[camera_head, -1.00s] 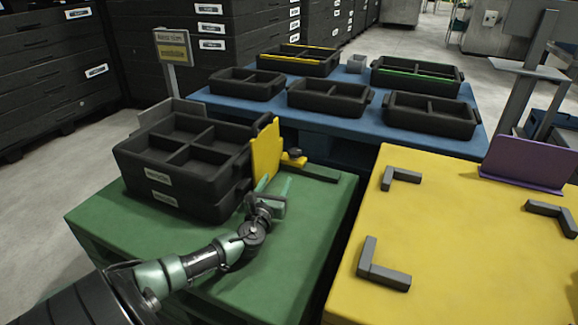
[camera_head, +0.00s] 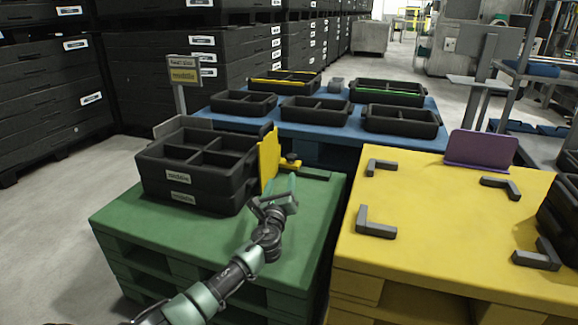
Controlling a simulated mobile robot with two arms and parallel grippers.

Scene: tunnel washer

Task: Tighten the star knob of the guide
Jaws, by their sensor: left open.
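The guide (camera_head: 268,157) is a yellow upright plate on the green pallet table, beside the stacked black trays. Its star knob (camera_head: 292,157) is small and dark, on a yellow foot to the right of the plate. A dark rail (camera_head: 316,174) runs right from the foot. My left gripper (camera_head: 282,188) is open and empty, in front of the knob and apart from it, with its fingers pointing toward the guide. My right gripper is not in view.
Two stacked black divided trays (camera_head: 195,191) stand left of the guide on the green table (camera_head: 190,240). A yellow table (camera_head: 430,235) with dark corner brackets and a purple stand (camera_head: 480,149) is on the right. A blue table (camera_head: 340,134) with several trays stands behind.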

